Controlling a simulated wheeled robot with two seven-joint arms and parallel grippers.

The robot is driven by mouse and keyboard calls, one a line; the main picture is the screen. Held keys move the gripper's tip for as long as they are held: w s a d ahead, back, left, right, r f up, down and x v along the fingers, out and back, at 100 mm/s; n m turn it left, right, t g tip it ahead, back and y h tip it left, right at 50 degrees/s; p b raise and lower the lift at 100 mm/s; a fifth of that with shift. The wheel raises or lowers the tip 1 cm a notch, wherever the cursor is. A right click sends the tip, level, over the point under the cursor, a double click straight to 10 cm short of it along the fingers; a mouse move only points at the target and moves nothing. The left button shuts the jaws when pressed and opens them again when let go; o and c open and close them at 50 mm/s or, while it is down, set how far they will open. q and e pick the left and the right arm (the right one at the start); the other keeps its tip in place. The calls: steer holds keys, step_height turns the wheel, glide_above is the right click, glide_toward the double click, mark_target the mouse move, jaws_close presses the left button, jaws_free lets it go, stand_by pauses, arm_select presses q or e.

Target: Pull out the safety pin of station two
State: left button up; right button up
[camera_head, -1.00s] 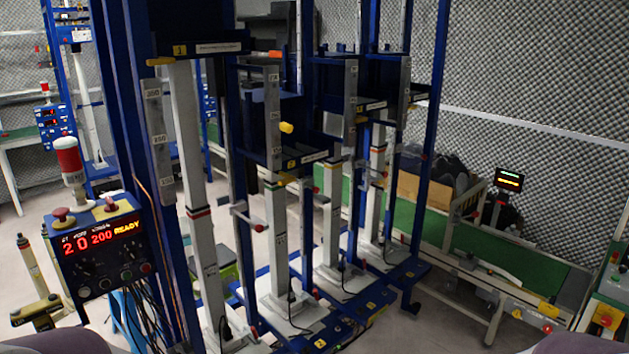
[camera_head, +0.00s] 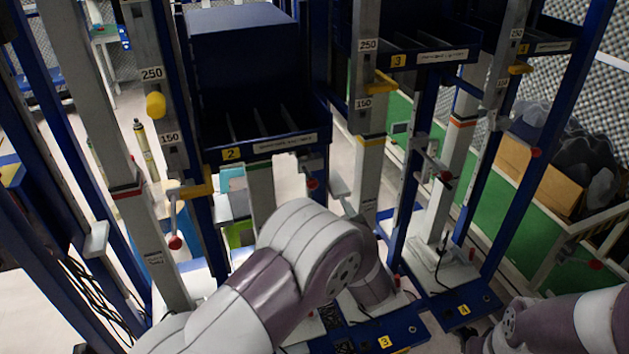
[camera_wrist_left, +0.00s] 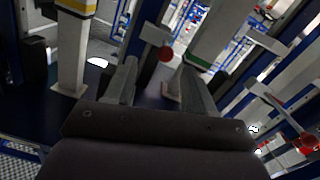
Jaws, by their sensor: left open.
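Station two's shelf bin (camera_head: 265,140) carries a "2" label in the head view. A yellow knob (camera_head: 155,105), apparently the safety pin, sits on the grey scale post (camera_head: 163,75) left of that bin, between the 250 and 150 marks. My left arm spans the lower middle of the head view, well right of and below the knob; its fingers cannot be made out there. In the left wrist view my left gripper (camera_wrist_left: 158,68) is open and empty, its two fingers apart. A red ball (camera_wrist_left: 165,53) shows beyond the fingers. The yellow knob is not seen there.
White columns stand close around the left gripper, one with a yellow band (camera_wrist_left: 75,8), one with a green band (camera_wrist_left: 198,65). A red-ended lever (camera_head: 175,242) hangs below the station-two post. Station three's bin (camera_head: 420,50) is to the right. My right forearm shows lower right.

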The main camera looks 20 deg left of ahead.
mark_target(310, 177)
arm_select(q)
steer(key=shift+n+y, duration=0.3)
steer(key=shift+n, duration=0.1)
steer(key=w+a, duration=0.2)
steer(key=w+a+r+p, duration=0.1)
steer(key=w+a, duration=0.1)
steer(key=shift+a, duration=0.4)
steer(key=x, duration=0.3)
steer(key=p+x, duration=0.1)
steer(key=x, duration=0.1)
steer(key=shift+w+d+f, duration=0.25)
steer(key=shift+w+d, duration=0.05)
steer(key=shift+w+a+r, duration=0.1)
steer(key=shift+w+a, duration=0.2)
steer(key=shift+a, duration=0.1)
arm_select(e)
steer(key=shift+s+a+r, duration=0.1)
steer(key=shift+s+r, duration=0.05)
steer(key=shift+r, duration=0.45)
steer(key=shift+s+a+r, duration=0.1)
steer(key=shift+s+r, duration=0.05)
steer(key=shift+r, duration=0.45)
